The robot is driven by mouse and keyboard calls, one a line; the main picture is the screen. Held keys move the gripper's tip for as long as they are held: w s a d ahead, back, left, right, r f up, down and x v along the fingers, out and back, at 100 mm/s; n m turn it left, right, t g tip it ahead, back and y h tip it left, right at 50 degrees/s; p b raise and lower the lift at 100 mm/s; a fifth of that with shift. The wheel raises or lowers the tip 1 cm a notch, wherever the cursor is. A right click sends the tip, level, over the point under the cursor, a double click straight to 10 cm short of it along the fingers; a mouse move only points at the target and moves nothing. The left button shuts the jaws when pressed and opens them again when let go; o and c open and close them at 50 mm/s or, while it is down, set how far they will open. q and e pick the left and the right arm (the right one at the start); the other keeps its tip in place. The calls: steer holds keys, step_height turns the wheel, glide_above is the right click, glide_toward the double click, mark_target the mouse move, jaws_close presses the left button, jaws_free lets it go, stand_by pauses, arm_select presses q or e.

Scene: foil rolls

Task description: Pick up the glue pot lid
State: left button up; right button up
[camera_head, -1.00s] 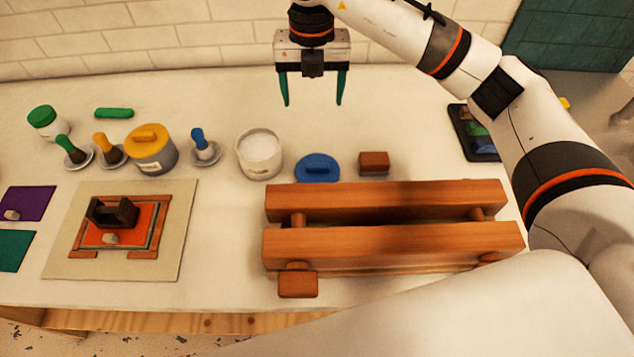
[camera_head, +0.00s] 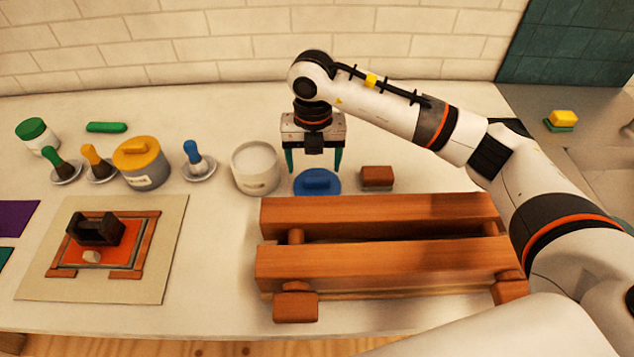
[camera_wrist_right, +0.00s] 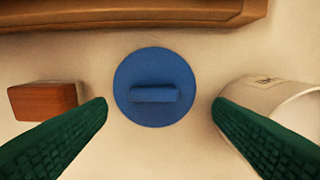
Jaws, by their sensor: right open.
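The blue lid (camera_head: 318,183) is round with a raised bar handle and lies flat on the table, behind the wooden press. It also shows in the right wrist view (camera_wrist_right: 154,88), centred ahead of the fingers. My right gripper (camera_head: 314,170) is open and points down above the lid, with its green fingers apart and nothing between them. In the wrist view the right gripper's fingertips (camera_wrist_right: 160,104) are on either side of the lid, apart from it. The white open pot (camera_head: 256,168) stands just left of the lid. My left gripper is not in view.
A wooden press (camera_head: 375,260) lies in front of the lid. A small brown block (camera_head: 377,177) sits to its right. A yellow-lidded pot (camera_head: 141,163) and several coloured-handled tools stand at the left. A framed print bed (camera_head: 104,240) is at front left.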

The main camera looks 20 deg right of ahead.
mark_target(317, 179)
steer(key=f, duration=0.2)
steer(key=f+p, duration=0.1)
steer(key=shift+s+d+f, duration=0.1)
steer(key=shift+d+f, duration=0.25)
steer(key=shift+f, duration=0.45)
steer(key=c, duration=1)
